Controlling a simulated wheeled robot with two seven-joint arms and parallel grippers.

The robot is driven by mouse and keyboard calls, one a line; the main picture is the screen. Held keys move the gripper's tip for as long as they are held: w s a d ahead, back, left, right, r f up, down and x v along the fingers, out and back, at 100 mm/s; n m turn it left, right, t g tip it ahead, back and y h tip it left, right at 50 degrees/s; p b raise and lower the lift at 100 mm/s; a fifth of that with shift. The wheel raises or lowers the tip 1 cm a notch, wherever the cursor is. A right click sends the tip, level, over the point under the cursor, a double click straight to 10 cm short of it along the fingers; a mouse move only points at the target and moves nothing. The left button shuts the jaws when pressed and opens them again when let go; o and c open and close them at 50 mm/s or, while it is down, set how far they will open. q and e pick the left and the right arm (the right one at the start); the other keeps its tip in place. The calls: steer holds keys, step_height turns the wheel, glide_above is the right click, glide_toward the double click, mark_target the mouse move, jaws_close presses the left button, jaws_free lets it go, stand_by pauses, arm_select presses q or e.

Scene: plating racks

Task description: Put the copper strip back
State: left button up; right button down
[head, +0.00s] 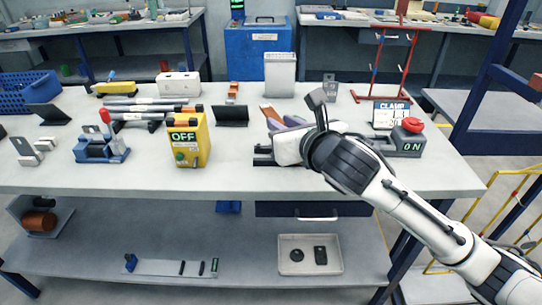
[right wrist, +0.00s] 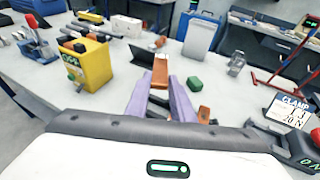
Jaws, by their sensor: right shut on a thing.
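The copper strip (head: 269,113) shows as a flat orange-brown piece at the fingertips of my right gripper (head: 277,123), over the middle of the table. In the right wrist view the strip (right wrist: 160,71) sticks out forward between the two purple fingers of the gripper (right wrist: 160,88). The gripper is shut on the strip, and the fingers hide its near end. A black base (head: 264,157) lies below the gripper and is partly hidden by it. Another copper-coloured piece (right wrist: 204,114) shows beside the right finger. My left gripper is not in view.
A yellow box (head: 190,138) reading OFF stands to the left. A black angled stand (head: 232,115) and a small copper-coloured stack (head: 232,90) are behind. A CLAMP display (head: 390,113), a red button box (head: 408,137) and a red frame (head: 384,65) stand right. The front table strip is clear.

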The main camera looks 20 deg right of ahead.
steer(key=shift+w+r+y, duration=0.25)
steer(key=shift+w+y, duration=0.05)
steer(key=shift+w, duration=0.2)
step_height(320, 180, down, 9)
steer(key=shift+r+b, duration=0.1)
steer(key=shift+b, duration=0.75)
steer(key=shift+f, duration=0.7)
steer(key=c, duration=1.5)
jaws_free()
steer(key=shift+c, duration=0.2)
